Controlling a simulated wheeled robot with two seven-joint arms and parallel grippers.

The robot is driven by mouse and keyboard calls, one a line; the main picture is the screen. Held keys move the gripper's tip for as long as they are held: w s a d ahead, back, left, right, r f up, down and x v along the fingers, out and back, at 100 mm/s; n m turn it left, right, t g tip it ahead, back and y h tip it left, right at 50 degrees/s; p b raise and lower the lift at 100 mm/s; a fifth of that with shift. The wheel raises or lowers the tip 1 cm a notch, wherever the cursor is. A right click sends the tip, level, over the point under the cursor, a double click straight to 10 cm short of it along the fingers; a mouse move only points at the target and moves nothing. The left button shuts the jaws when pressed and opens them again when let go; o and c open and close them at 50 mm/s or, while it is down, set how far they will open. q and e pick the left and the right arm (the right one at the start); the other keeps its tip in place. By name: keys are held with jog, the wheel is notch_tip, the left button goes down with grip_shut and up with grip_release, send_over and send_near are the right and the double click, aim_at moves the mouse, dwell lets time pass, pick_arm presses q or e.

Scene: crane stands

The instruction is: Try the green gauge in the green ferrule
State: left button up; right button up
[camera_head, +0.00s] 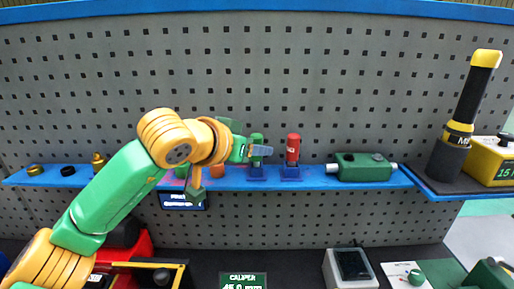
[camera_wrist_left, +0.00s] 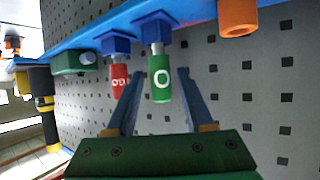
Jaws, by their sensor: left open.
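The green gauge (camera_head: 257,139) stands upright in a blue holder on the blue shelf, partly hidden by my left gripper. In the left wrist view, which is upside down, the green gauge (camera_wrist_left: 160,88) with a white ring mark lies between the two fingers. My left gripper (camera_head: 262,151) is open around it, with a finger on either side (camera_wrist_left: 159,74). Contact cannot be told. The red gauge (camera_head: 293,147) stands in its own blue holder just right of it. I cannot clearly make out the green ferrule; my arm covers part of the shelf. My right gripper is not in view.
An orange ferrule (camera_head: 217,171) is left of the gauges. A green device (camera_head: 362,167) sits farther right on the shelf (camera_head: 318,181). A black and yellow cylinder (camera_head: 463,120) stands at the right. Small brass parts (camera_head: 98,161) are at the left. The pegboard stands close behind.

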pick_arm(q)
grip_shut()
notch_tip(320, 180, up, 5)
jog(key=p, duration=0.5)
jog(key=shift+r, duration=0.2)
